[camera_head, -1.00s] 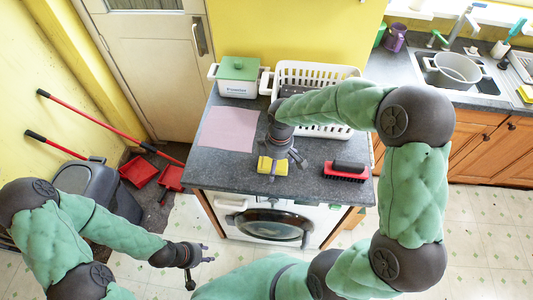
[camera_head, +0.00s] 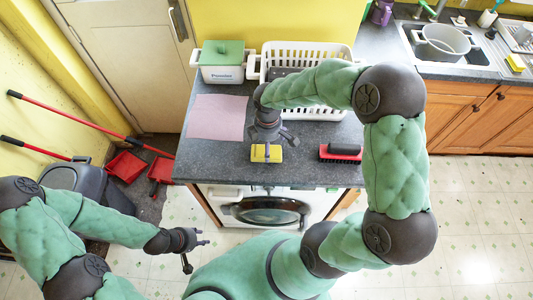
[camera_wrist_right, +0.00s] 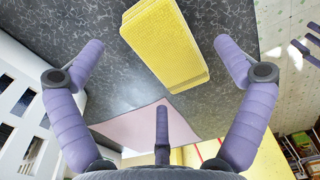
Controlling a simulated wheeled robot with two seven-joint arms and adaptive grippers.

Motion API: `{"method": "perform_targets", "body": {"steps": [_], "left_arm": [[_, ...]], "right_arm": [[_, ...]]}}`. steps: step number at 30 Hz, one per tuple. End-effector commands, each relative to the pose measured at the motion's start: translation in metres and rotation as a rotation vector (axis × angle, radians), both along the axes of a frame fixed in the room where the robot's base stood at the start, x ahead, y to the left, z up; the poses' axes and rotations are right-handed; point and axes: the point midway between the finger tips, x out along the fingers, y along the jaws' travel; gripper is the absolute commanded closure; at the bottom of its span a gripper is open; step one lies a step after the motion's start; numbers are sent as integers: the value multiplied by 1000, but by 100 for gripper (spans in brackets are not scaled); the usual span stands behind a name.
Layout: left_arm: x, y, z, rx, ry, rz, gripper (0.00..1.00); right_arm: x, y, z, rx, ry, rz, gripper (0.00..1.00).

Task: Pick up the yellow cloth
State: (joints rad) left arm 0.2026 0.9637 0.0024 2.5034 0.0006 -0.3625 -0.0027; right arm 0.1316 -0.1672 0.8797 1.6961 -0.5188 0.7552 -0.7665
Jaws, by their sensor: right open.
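The yellow cloth (camera_head: 266,154) looks like a thick, folded, textured block lying on the grey worktop (camera_head: 220,160), near its front edge. My right gripper (camera_head: 272,143) is open and empty just above and behind it in the head view. In the right wrist view the cloth (camera_wrist_right: 165,45) shows beyond the spread fingers of the right gripper (camera_wrist_right: 160,75), with nothing between them. My left gripper (camera_head: 198,254) is open and empty, low to the left, in front of the worktop and away from the cloth.
A red brush (camera_head: 340,153) lies right of the cloth. A pink cloth (camera_head: 217,117) lies flat behind left. A white rack (camera_head: 335,55) and a green-lidded container (camera_head: 222,62) stand at the back. A washing machine (camera_head: 268,208) is below the worktop.

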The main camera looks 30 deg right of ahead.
Motion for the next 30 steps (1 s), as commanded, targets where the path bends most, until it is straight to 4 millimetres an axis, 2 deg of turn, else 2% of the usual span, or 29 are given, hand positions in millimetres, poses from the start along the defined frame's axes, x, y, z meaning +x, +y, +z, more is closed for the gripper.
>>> {"method": "perform_targets", "body": {"steps": [3,6,14,20,30], "left_arm": [[0,0,-6,0,0,0,60],[0,0,-8,0,0,0,60],[0,0,-8,0,0,0,60],[0,0,-8,0,0,0,60],[0,0,-8,0,0,0,60]], "right_arm": [[-2,-1,-21,0,4,1,0],[-1,-1,-32,0,1,-1,0],[0,-1,-35,0,0,0,0],[-1,-1,-35,0,0,0,52],[-1,-1,-35,1,1,0,53]]}}
